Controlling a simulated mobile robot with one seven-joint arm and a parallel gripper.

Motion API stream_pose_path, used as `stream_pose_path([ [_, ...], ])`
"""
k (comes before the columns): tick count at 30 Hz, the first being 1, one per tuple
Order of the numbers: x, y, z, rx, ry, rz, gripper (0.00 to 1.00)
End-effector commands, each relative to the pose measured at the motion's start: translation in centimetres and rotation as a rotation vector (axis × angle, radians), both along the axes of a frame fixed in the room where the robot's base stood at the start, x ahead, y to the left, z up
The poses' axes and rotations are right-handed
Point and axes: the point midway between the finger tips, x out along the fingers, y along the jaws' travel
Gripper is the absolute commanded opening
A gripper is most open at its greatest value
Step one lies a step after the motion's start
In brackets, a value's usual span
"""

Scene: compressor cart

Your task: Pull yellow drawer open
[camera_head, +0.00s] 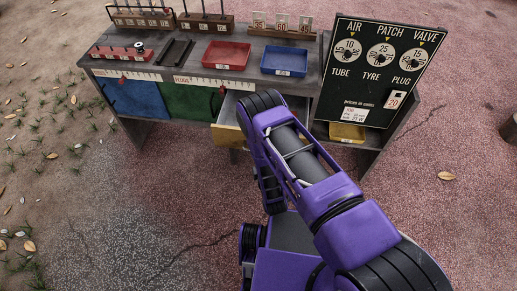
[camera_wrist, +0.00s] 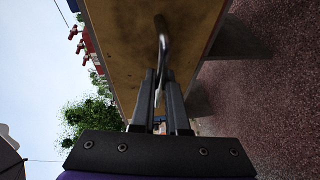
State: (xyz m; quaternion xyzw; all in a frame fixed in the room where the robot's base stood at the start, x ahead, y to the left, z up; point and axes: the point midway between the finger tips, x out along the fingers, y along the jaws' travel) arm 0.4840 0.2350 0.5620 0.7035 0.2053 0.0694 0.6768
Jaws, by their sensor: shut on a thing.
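The yellow drawer (camera_head: 226,134) is at the front of the cart, right of the green panel, and stands partly out, with some of its inside visible from above. My purple arm covers its right part in the head view. In the wrist view the worn yellow drawer front (camera_wrist: 125,45) fills the upper middle, seen turned on its side. A curved metal handle (camera_wrist: 162,34) stands out from it. My gripper (camera_wrist: 161,76) is shut on this handle, with a finger on each side.
The cart top (camera_head: 190,77) carries a red tray (camera_head: 226,55), a blue tray (camera_head: 285,61) and small racks. A black price board (camera_head: 375,70) stands at the right, with a yellow bin (camera_head: 347,132) below it. The paved ground in front left is clear.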

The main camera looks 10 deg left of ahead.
Motion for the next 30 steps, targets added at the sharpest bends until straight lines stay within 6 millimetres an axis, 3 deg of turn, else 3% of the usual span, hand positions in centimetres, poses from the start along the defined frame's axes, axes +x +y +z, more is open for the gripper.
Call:
stream_pose_path([
  [8,0.0,0.0,0.0,0.000,-0.001,0.000,0.00],
  [9,0.0,0.0,0.0,0.000,-0.001,-0.001,0.16],
  [14,0.0,0.0,0.0,0.000,-0.001,0.000,0.42],
  [23,-0.1,0.0,0.0,0.000,0.000,0.000,0.42],
  [30,-2.9,-1.2,0.6,-0.003,0.004,0.001,0.42],
])
